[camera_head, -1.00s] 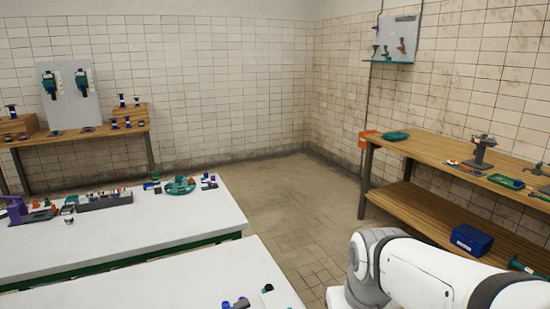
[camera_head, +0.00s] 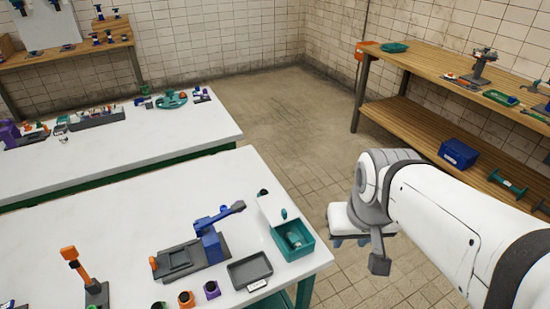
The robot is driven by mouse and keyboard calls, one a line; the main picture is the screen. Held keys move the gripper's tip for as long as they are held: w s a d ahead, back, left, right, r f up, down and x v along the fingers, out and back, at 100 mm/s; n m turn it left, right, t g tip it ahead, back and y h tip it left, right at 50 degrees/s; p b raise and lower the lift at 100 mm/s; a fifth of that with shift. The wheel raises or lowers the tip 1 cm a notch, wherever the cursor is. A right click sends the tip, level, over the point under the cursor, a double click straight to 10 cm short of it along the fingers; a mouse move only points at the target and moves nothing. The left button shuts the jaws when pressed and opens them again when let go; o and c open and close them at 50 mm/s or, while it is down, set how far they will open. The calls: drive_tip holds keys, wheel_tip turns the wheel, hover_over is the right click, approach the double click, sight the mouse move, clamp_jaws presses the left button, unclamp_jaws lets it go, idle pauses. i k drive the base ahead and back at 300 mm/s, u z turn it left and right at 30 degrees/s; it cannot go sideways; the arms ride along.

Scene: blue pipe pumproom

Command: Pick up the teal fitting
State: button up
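Several teal pieces show, and I cannot tell which one is the teal fitting. A small teal piece (camera_head: 294,238) lies inside an open teal bin at the right end of the near white table. A teal flanged pipe piece (camera_head: 507,181) lies on the lower shelf of the right wooden bench. Another teal piece (camera_head: 544,207) is partly cut off at the right edge. My white arm fills the lower right and hides part of the floor and bench.
The near white table (camera_head: 165,215) holds a blue clamp-like tool (camera_head: 209,240), a grey tray (camera_head: 250,270), an orange-topped stand (camera_head: 85,275) and small cups. A blue bin (camera_head: 458,153) stands on the bench's lower shelf. Tiled floor (camera_head: 290,115) is clear between tables and bench.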

sight(293, 241)
drive_tip(key=u, duration=1.65)
drive_tip(key=k, duration=1.05)
drive_tip(key=z, duration=0.75)
drive_tip(key=i, duration=1)
drive_tip(key=z, duration=0.05)
